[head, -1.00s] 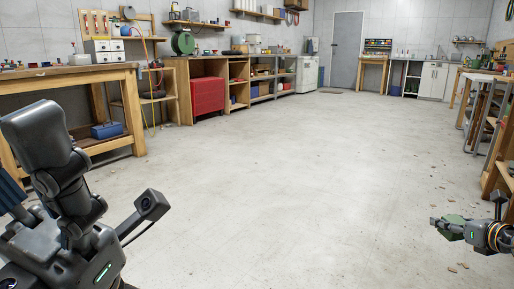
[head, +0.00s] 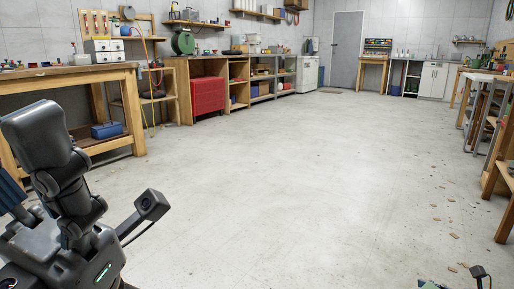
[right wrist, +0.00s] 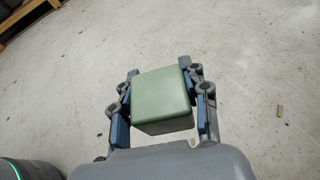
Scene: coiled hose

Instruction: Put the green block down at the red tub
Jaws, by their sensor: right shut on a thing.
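The green block (right wrist: 160,95) is held between the two fingers of my right gripper (right wrist: 158,80) in the right wrist view, with bare floor beyond it. A red ribbed container (head: 207,95) stands in the wooden bench unit at the back left. I cannot tell if it is the red tub. My left arm shows at the left, but its fingers are not in view.
A wooden workbench (head: 65,80) with a blue box (head: 106,130) on its lower shelf stands at the left. Benches (head: 492,100) line the right side. The concrete floor (head: 270,180) between is wide and clear, with small scraps at the right.

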